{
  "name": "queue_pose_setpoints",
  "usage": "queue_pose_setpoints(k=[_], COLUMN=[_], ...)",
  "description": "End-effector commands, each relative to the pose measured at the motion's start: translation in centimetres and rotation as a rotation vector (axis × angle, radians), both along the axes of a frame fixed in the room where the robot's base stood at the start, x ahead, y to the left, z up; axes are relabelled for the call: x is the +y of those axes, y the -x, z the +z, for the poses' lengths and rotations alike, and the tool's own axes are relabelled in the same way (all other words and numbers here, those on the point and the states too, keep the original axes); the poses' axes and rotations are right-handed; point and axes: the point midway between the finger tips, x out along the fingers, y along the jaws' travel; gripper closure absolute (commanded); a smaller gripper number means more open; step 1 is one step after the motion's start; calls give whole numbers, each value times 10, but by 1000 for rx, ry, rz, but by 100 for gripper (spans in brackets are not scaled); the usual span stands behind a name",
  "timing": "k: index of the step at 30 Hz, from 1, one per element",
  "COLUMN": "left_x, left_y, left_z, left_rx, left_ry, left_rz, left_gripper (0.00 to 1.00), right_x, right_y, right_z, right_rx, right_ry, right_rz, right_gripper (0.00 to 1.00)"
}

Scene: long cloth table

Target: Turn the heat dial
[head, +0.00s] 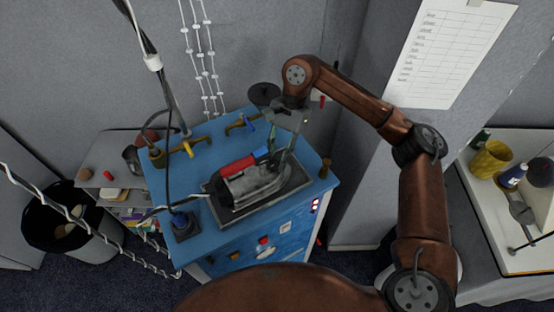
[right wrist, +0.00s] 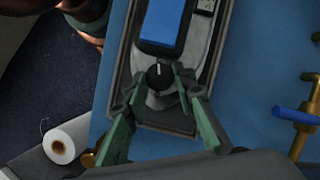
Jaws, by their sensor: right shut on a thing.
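The heat dial (right wrist: 159,75) is a small black knob with a pale mark, at the end of the iron in the right wrist view. The iron (head: 256,188) is dark grey with a red handle part (head: 238,166) and a blue part (right wrist: 162,25). It lies on a dark rest (head: 298,178) on the blue workstation top. My right gripper (right wrist: 159,80) has its greenish fingers on both sides of the dial, shut on it. In the head view the right gripper (head: 284,152) reaches down at the iron's far right end, where the dial is too small to make out. My left gripper is out of view.
The blue workstation (head: 190,220) carries brass valves (head: 190,147) with blue and yellow handles. A cable hangs over its left side. A black bin (head: 60,215) stands at left. A white table (head: 525,235) with thread spools (head: 492,158) is at right.

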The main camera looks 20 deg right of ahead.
Motion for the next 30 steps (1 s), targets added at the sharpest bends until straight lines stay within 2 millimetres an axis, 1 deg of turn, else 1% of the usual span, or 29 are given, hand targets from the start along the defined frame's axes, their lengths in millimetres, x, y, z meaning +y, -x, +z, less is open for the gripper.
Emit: queue_pose_setpoints(k=[4, 17, 18, 24, 25, 30], left_x=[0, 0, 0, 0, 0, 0], left_y=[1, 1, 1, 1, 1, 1], left_z=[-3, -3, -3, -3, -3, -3], left_rx=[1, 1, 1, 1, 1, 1], left_ry=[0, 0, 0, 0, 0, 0], left_rz=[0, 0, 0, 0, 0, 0], left_gripper=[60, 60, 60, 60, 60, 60], right_x=[0, 0, 0, 0, 0, 0], right_y=[-1, -1, -1, -1, -1, 0], right_z=[0, 0, 0, 0, 0, 0], right_rx=[-3, -3, -3, -2, -2, -1], right_ry=[-1, 0, 0, 0, 0, 0], right_rz=[22, 26, 26, 27, 27, 27], right_gripper=[100, 100, 73, 59, 58, 58])
